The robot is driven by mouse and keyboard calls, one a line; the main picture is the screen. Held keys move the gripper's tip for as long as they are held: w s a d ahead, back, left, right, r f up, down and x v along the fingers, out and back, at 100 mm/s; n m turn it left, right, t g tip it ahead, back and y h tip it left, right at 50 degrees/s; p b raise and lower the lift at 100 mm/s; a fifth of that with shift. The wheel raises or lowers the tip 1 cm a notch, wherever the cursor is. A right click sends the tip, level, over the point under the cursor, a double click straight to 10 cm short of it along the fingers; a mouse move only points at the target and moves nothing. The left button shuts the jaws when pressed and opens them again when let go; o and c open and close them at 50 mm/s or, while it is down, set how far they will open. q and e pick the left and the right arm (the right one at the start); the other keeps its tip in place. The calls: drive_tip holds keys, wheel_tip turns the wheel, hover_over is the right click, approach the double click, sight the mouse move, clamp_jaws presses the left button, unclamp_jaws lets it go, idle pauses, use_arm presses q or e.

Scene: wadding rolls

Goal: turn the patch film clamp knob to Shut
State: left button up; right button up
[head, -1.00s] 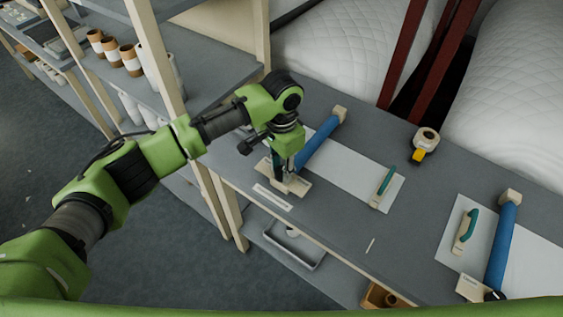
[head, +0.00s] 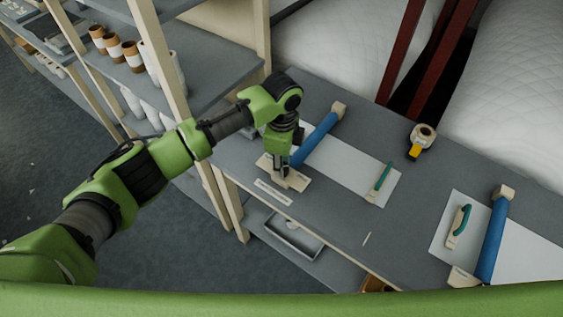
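A blue roll or bar (head: 318,138) lies across the bench with cream blocks at its ends. My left gripper (head: 284,172) points down onto the cream block (head: 301,183) at its near end. The gripper hides the top of this block, so I cannot see a knob there or whether the fingers touch one. I cannot tell if the fingers are open or shut. A pale label strip (head: 273,192) lies in front of the block; its text is too small to read. A second blue roll (head: 493,238) with cream end blocks is at the right. My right gripper is out of view.
White sheets with teal-handled tools (head: 379,182) (head: 459,222) lie beside the rolls. Shelves with posts (head: 158,60) rise at the left, close to my arm. A grey tray (head: 292,237) sits below the bench.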

use_arm(q)
drive_tip(key=m, duration=0.4)
drive_tip(key=shift+d+m, duration=0.1)
drive_tip(key=shift+m, duration=0.2)
idle(0.4)
drive_tip(key=o, duration=1.1)
drive_tip(key=shift+r, duration=0.1)
wheel_tip(320, 180, up, 12)
drive_tip(key=shift+f, duration=0.1)
drive_tip(key=shift+s, duration=0.1)
